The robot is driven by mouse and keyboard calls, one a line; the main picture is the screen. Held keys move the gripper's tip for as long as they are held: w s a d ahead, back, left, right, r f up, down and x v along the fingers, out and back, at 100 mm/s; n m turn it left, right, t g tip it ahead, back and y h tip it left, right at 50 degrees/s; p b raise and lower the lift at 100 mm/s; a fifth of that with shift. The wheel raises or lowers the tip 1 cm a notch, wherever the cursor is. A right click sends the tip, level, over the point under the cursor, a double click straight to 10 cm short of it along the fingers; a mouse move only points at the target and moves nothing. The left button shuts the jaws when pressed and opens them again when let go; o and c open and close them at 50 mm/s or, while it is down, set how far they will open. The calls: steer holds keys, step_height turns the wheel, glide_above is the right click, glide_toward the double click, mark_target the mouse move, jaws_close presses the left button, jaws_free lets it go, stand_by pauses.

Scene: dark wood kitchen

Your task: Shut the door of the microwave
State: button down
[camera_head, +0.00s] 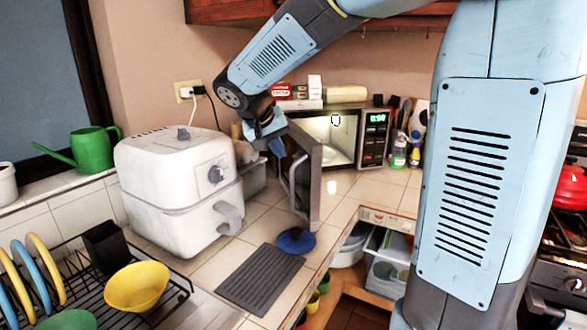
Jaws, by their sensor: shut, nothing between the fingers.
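The microwave (375,140) stands on the tiled counter against the back wall, with a lit interior and a green display. Its door (316,185) is wide open and swung out toward me on the left side of the opening. The door's handle (291,182) faces left. My gripper (277,148) is shut and empty, pointing down close to the upper left side of the door. I cannot tell whether it touches the door.
A white air fryer (180,185) stands left of the door. A blue round lid (296,241) and a grey ribbed mat (261,278) lie in front. Bottles (400,150) stand right of the microwave. A dish rack (85,285) with a yellow bowl (136,287) is at lower left.

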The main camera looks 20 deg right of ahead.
steer(key=w+a+f, duration=0.2)
steer(key=w, duration=0.2)
glide_toward(300, 177)
step_height(300, 177, down, 4)
steer(key=w, duration=0.1)
steer(key=shift+w+d+r, duration=0.1)
steer(key=shift+w+d, duration=0.05)
steer(key=shift+d, duration=0.3)
steer(key=shift+w+d+r, duration=0.1)
steer(key=shift+w+d, duration=0.05)
steer(key=shift+d, duration=0.3)
